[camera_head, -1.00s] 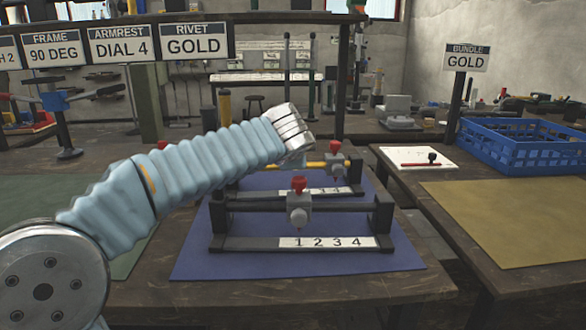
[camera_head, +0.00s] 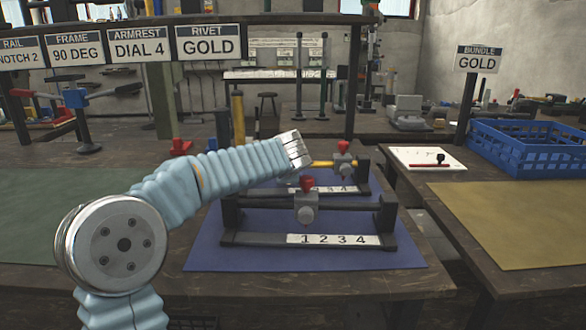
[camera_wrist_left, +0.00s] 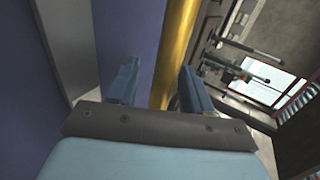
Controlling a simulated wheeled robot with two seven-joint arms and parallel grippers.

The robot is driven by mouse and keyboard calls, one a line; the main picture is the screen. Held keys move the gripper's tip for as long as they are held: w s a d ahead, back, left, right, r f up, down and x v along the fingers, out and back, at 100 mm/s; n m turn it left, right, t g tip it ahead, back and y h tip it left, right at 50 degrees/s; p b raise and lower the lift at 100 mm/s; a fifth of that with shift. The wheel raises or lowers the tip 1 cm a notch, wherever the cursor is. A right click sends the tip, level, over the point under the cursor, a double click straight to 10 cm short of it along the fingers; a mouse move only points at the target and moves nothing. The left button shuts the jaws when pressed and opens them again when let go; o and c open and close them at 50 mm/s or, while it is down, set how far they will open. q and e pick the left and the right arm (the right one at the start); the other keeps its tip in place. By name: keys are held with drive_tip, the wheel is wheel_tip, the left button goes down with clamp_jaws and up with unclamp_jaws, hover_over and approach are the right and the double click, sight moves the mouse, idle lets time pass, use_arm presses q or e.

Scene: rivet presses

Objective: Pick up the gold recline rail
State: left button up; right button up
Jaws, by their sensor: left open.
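The gold rail (camera_head: 323,163) is a thin bar on the rear of two dark frames on the blue mat, partly hidden by my left wrist. In the left wrist view a gold bar (camera_wrist_left: 178,45) runs lengthwise between the fingers. My left gripper (camera_wrist_left: 158,86) is open, with one finger on each side of the bar's line; I cannot tell whether either touches it. In the head view its fingers are hidden beyond the silver wrist. My right gripper is not in view.
The front frame (camera_head: 320,241) has a dark bar, a red-knobbed slider and a 1-to-4 scale. A red-knobbed slider (camera_head: 344,147) sits on the rear frame. A blue crate (camera_head: 525,150) and bare yellow mat (camera_head: 510,220) lie right. The blue mat's front (camera_head: 300,260) is clear.

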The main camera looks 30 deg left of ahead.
use_arm(q)
clamp_jaws()
drive_tip(key=shift+r, duration=0.1)
